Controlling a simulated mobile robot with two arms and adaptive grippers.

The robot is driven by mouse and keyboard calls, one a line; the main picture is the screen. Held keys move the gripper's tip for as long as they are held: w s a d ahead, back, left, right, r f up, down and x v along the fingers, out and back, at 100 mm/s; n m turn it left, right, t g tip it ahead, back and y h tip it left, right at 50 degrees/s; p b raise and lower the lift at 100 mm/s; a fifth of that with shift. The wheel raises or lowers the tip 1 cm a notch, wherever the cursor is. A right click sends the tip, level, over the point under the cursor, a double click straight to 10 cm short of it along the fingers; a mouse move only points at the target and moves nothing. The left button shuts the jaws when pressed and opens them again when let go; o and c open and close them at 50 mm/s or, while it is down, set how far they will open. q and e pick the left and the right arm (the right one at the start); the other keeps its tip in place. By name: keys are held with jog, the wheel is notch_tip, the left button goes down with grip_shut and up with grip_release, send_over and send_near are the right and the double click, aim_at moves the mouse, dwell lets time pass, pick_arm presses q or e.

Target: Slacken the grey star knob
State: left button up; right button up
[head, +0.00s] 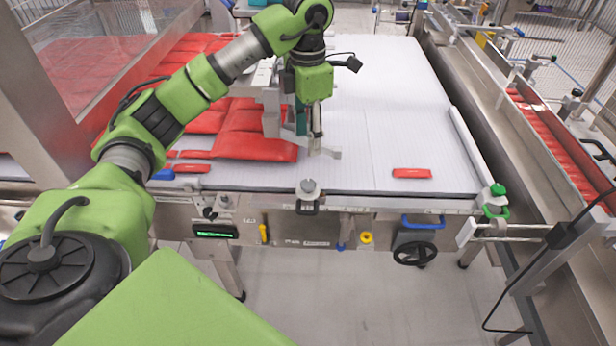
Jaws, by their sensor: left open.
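A grey knob (308,187) stands upright on the front rail of the white conveyor bed, near its middle. It is too small here to make out a star shape. A second, smaller grey knob (224,201) sits further left on the same rail. My left gripper (298,142) hangs from the green arm with its fingers pointing down, open. In the picture it is just above the middle knob, over the bed's front part, and apart from it. I cannot tell its exact height. My right gripper is not in view.
Red pouches (255,135) cover the bed's left side, and one red packet (412,173) lies at front right. A green knob (497,190), blue handle (423,222) and black handwheel (415,253) are at the front right. The bed's right half is mostly clear.

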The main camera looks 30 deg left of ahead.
aim_at(308, 183)
pick_arm(q)
notch_tip(308, 183, down, 14)
jog(key=shift+d+r+p, duration=0.1)
jog(key=shift+r+p, duration=0.1)
jog(key=shift+p, duration=0.85)
jog(key=c, duration=1.1)
